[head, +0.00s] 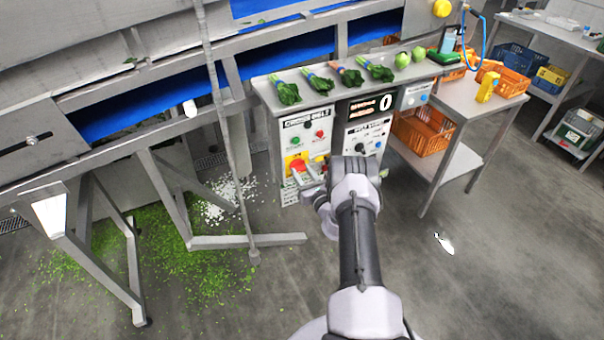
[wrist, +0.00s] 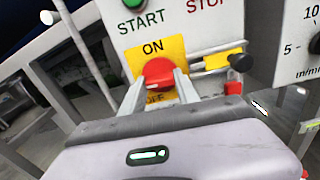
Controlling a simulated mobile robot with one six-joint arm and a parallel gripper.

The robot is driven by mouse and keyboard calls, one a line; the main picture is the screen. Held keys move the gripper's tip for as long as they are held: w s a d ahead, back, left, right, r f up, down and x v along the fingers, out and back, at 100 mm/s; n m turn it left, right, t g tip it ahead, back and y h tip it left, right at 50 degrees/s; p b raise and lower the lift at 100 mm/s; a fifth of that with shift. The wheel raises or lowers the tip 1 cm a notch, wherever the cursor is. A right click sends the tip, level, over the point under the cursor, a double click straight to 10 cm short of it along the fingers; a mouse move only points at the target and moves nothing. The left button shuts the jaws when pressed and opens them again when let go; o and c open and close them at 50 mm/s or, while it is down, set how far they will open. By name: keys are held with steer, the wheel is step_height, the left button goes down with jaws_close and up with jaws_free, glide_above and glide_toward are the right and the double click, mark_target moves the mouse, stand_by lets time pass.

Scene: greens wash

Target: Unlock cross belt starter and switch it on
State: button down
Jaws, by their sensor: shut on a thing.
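The cross belt starter panel (head: 306,128) is a white box face with a green and a red button. Below them is a yellow plate (wrist: 171,46) marked ON at the top and OFF at the bottom, with a red rotary knob (wrist: 158,71). My gripper (wrist: 160,82) is shut on the red knob, one finger at each side. The knob's exact pointing is hard to tell. Right of the plate, a metal peg carries a yellow piece (wrist: 218,61) with a black end. A small red thing (wrist: 232,88) shows below it; whether it is a lock is unclear.
A second panel (head: 366,134) with a dial adjoins on the right, under a display reading 0. Bunched greens (head: 320,82) lie on the counter above. A metal frame (head: 170,190) stands left. A side table (head: 455,100) stands right; the floor at right is mostly clear.

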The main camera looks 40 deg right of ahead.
steer(key=shift+m+b, duration=2)
steer(key=shift+m, duration=6.6)
steer(key=c, duration=0.9)
jaws_free()
